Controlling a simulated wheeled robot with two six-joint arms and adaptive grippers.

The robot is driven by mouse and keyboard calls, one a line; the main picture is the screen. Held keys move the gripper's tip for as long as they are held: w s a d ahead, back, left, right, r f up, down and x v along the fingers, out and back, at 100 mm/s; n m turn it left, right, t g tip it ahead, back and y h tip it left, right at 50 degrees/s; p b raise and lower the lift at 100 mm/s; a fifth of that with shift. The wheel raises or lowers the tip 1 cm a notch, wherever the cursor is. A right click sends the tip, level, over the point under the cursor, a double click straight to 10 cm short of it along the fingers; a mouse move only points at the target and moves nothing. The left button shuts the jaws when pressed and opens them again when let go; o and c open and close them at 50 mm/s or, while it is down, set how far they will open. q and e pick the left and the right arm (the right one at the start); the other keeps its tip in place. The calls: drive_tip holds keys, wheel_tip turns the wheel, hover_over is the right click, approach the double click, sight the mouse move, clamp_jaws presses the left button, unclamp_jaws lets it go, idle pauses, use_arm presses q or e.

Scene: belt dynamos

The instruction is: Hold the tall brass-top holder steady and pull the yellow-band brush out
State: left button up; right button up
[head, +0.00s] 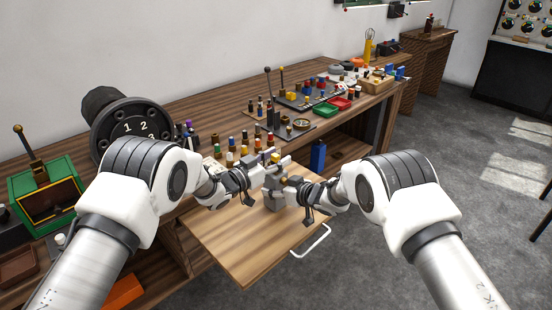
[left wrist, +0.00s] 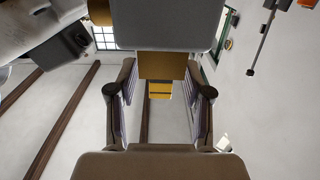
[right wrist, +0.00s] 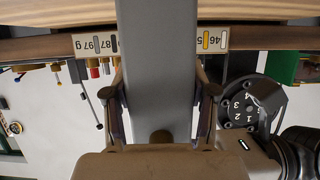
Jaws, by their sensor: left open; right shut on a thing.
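The tall grey holder (head: 272,199) stands on the pull-out board, with brass at its top (head: 275,157). My right gripper (head: 286,186) is shut on its grey body, which fills the gap between the fingers in the right wrist view (right wrist: 158,70). My left gripper (head: 278,164) is open at the holder's top, above the right one. In the left wrist view, a grey block (left wrist: 165,22) with a brass-coloured part (left wrist: 162,66) shows beyond the open fingers (left wrist: 160,105). A smaller yellow piece (left wrist: 160,90) shows between them; I cannot tell whether it is the brush band.
The wooden pull-out board (head: 245,250) has clear room in front, with a white handle (head: 312,242). Behind it, the bench holds several small coloured-band pieces (head: 240,145), a green tray (head: 325,111) and a red tray (head: 341,103). A numbered dial (head: 135,128) stands at left.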

sight(276, 155)
use_arm(q)
drive_tip(key=shift+w, duration=0.1)
clamp_jaws()
drive_tip(key=c, duration=0.7)
unclamp_jaws()
drive_tip(key=shift+c, duration=0.2)
clamp_jaws()
drive_tip(key=shift+d+r, duration=0.1)
drive_tip(key=shift+r, duration=0.05)
drive_tip(key=shift+r, duration=1.8)
